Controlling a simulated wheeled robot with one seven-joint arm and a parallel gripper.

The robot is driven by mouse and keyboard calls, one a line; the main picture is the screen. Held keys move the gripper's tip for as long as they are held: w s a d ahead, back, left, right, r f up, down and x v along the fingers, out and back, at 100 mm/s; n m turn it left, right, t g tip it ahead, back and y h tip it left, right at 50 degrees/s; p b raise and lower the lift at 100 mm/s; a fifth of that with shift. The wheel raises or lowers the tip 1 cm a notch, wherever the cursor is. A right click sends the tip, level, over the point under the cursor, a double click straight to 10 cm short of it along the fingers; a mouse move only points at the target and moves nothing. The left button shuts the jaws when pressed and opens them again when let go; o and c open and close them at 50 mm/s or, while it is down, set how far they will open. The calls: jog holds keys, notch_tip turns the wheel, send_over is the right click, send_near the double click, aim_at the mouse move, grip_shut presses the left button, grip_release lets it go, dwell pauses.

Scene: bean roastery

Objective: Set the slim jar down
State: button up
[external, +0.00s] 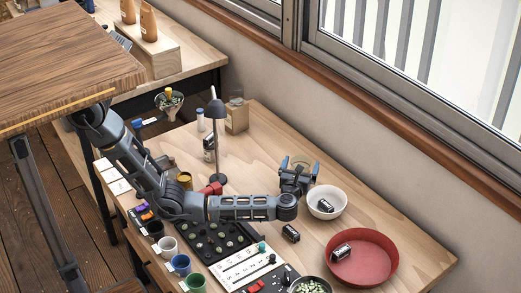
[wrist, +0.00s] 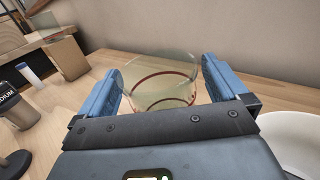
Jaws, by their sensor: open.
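A clear glass jar (wrist: 160,85) with a thin reddish ring near its base appears upright on the wooden table, and I take it for the slim jar. My gripper (wrist: 162,88) is open, with one blue finger on each side of the jar in the wrist view. I cannot tell whether either finger touches it. In the external view my gripper (external: 298,168) is low over the table, just behind the white bowl; the jar is mostly hidden there by the fingers.
A white bowl (external: 341,193) with a dark can stands close at right. A lamp (external: 219,140) stands left. The table is clear toward the wall.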

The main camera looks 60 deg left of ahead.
jog(key=v, duration=1.2)
jog(key=shift+r, duration=0.1)
jog(key=shift+a, duration=0.1)
